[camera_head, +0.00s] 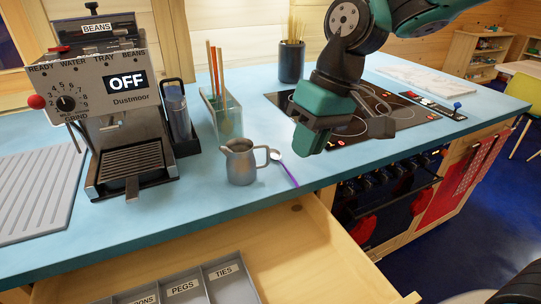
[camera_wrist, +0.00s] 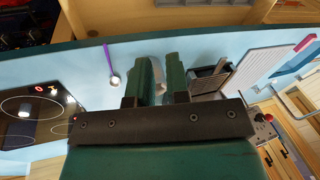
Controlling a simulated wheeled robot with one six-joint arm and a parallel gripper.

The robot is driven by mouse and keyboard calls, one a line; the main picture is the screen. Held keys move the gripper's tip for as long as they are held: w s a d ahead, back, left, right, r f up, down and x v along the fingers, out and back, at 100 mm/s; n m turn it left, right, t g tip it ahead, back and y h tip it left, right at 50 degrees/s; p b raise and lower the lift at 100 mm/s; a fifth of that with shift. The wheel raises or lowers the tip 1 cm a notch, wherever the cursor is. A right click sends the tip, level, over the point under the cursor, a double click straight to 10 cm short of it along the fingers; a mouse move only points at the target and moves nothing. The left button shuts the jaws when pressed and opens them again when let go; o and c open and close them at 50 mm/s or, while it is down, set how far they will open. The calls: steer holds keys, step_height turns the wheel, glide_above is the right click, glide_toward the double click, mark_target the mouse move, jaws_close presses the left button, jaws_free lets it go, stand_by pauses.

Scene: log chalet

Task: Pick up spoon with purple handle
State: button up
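The spoon with purple handle (camera_head: 289,174) lies on the blue counter (camera_head: 215,205) near its front edge. Its bowl is close to the handle of a grey metal jug (camera_head: 240,164); I cannot tell if they touch. My gripper (camera_head: 312,138) is above the counter, up and to the right of the spoon. In the wrist view the gripper (camera_wrist: 158,78) is open and empty. The spoon (camera_wrist: 108,58) shows left of the fingers there, and part of the jug (camera_wrist: 158,66) shows between them.
A coffee machine (camera_head: 108,110) stands at the left, beside a glass holder with sticks (camera_head: 228,118). A black hob (camera_head: 375,117) lies at the right under my arm. An open wooden drawer (camera_head: 290,250) with a labelled grey tray (camera_head: 232,278) juts out below the counter.

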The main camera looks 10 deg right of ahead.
steer(key=w+d+m+p, duration=0.2)
steer(key=w+d, duration=0.1)
steer(key=w, duration=0.9)
steer(key=m+h+p, duration=0.1)
steer(key=p, duration=0.1)
glide_toward(287, 169)
steer(key=p+x, duration=0.2)
steer(key=shift+s+a+p, duration=0.1)
steer(key=shift+p, duration=0.2)
steer(key=shift+p+x, duration=1.35)
steer(key=shift+x, duration=1.9)
jaws_close()
